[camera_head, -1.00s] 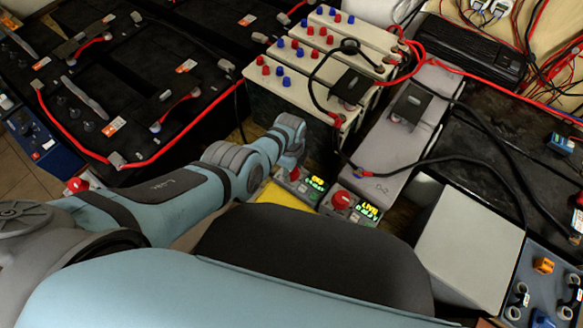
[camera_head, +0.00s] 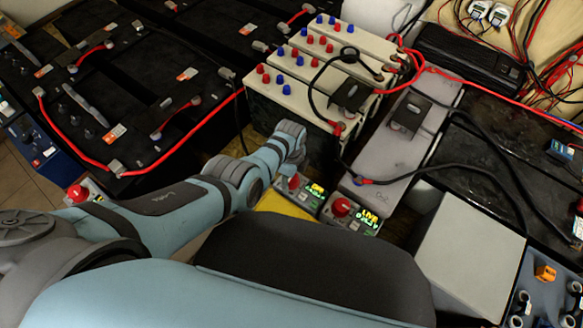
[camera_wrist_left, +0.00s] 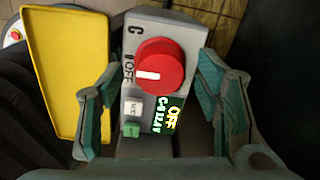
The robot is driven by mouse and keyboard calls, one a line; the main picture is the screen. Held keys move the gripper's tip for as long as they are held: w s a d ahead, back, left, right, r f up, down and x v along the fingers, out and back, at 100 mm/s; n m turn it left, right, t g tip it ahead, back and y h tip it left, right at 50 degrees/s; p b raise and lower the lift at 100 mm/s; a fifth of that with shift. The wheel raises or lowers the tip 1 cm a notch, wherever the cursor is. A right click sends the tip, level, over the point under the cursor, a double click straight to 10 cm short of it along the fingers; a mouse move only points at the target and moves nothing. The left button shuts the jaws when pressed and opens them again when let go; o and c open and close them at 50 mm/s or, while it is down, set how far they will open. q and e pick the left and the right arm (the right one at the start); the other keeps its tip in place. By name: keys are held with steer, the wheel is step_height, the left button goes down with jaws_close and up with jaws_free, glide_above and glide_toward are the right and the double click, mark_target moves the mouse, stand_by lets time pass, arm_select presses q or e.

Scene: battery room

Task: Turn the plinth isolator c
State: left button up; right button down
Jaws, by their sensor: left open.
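The plinth isolator c (camera_wrist_left: 150,75) fills the middle of the left wrist view. It is a grey box marked C, with a red knob (camera_wrist_left: 160,66). The knob's white mark points left toward the OFF label, and the lit display (camera_wrist_left: 168,115) reads OFF on one line. My left gripper (camera_wrist_left: 150,97) is open, with one teal-padded finger on each side of the isolator; contact with the knob is not visible. In the head view my left arm's end (camera_head: 291,142) is by two similar red-knobbed isolators (camera_head: 341,207); its fingertips are hidden. My right gripper is not in view.
A yellow tray (camera_wrist_left: 65,70) lies left of the isolator, with another red knob (camera_wrist_left: 14,36) beyond it. Cream batteries (camera_head: 300,105) with red and blue caps and a grey battery (camera_head: 375,190) stand close to the arm. Red and black cables cross the area.

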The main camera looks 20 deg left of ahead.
arm_select(q)
step_height(320, 180, up, 12)
steer(key=shift+s+f, duration=0.25)
stand_by(0.3)
